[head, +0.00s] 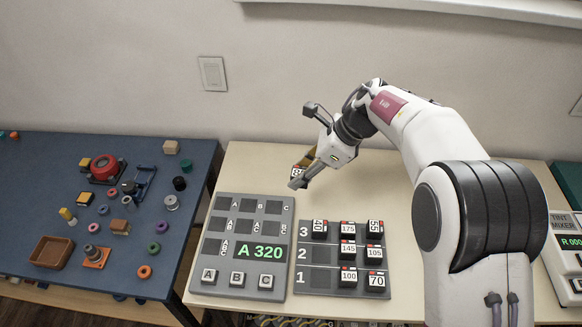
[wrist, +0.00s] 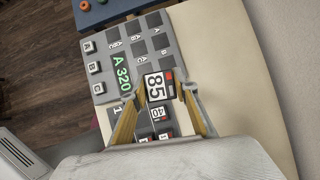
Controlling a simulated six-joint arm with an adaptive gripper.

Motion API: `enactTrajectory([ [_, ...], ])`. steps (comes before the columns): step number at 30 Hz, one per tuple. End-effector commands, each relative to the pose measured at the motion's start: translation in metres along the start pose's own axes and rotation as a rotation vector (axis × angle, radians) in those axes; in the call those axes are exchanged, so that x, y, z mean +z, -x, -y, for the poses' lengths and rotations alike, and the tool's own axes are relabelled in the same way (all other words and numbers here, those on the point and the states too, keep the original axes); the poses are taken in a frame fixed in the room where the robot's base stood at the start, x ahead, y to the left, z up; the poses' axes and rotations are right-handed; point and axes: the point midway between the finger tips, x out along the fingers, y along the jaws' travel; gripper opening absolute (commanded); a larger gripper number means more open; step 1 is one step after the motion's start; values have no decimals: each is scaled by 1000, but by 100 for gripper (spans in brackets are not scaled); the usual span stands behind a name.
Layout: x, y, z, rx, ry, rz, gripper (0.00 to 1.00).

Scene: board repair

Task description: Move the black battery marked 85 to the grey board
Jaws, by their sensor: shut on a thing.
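The black battery marked 85 (wrist: 154,87) has a white number face with a red patch. My gripper (wrist: 162,92) is shut on it. In the head view my gripper (head: 299,178) holds the battery (head: 297,171) above the table, near the top right corner of the grey board; the gripper partly hides it there. The grey board (head: 211,256) has dark sockets marked with letters, a green display reading A 320 and white buttons A, B and C. Its visible sockets look empty. It also shows in the wrist view (wrist: 103,72).
Right of the board, a dark rack (head: 318,281) with rows 1 to 3 holds several other batteries, including one marked 40 (head: 319,228). A machine labelled TINT MIXER (head: 563,243) stands far right. A blue table (head: 60,160) with loose parts is at left.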

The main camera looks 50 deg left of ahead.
Motion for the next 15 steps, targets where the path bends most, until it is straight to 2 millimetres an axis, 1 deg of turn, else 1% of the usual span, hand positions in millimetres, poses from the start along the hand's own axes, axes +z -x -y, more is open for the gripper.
enactTrajectory([
  [6,-16,11,-20,-7,-12,0,5],
  [15,-39,18,-52,-11,-19,0,5],
])
